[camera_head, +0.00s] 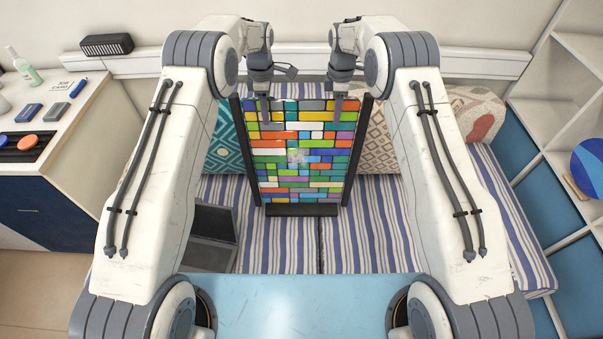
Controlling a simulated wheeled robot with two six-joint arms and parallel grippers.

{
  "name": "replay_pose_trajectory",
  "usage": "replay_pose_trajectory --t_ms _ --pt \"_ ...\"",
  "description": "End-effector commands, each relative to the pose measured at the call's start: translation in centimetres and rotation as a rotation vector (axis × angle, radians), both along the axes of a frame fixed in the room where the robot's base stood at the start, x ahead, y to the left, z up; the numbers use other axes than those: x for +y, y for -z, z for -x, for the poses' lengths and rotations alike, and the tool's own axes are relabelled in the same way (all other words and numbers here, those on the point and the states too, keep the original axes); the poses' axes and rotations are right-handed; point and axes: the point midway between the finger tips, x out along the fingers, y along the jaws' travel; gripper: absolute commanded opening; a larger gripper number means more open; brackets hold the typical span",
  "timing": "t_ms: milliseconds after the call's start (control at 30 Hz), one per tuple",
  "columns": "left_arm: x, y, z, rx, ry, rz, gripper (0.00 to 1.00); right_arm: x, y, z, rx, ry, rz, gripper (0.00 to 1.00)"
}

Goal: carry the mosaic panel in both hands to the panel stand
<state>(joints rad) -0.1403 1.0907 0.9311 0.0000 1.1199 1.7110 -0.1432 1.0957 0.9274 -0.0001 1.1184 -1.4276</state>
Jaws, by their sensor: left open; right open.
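The mosaic panel (302,160) is a tall rectangle of many-coloured tiles. It rests in the black panel stand (302,210), between its two side rails and above its bottom ledge, on a striped bench. My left gripper (266,110) is open at the panel's upper left, with a finger in front of the tiles. My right gripper (338,108) is open at the upper right, also overlapping the tiles. I cannot tell whether either gripper touches the panel. The far fingers are partly hidden.
The striped bench (376,235) carries patterned cushions (475,115) and a dark laptop (209,228). A counter (86,107) at left holds a bottle (24,66) and small blocks. Shelves (575,90) stand at right. A light blue surface (300,305) is in front.

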Motion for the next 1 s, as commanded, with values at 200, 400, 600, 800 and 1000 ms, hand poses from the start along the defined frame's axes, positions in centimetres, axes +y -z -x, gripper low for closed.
replay_pose_trajectory --t_ms 200,400,600,800,1000 --pt "0.0 2.7 0.1 0.002 0.0 0.0 0.5 0.0 2.7 0.1 0.002 0.0 0.0 0.5" --pt "0.0 3.4 0.0 0.0 0.0 0.0 0.5 0.0 3.4 0.0 0.0 0.0 0.0 0.5" --pt "0.0 3.4 0.0 0.0 0.0 0.0 0.5 0.0 3.4 0.0 0.0 0.0 0.0 0.5" --pt "0.0 3.3 0.0 0.0 0.0 0.0 0.0 0.0 3.4 0.0 0.0 0.0 0.0 0.0" --pt "0.0 3.3 0.0 0.0 0.0 0.0 0.0 0.0 3.3 0.0 0.0 0.0 0.0 0.0"
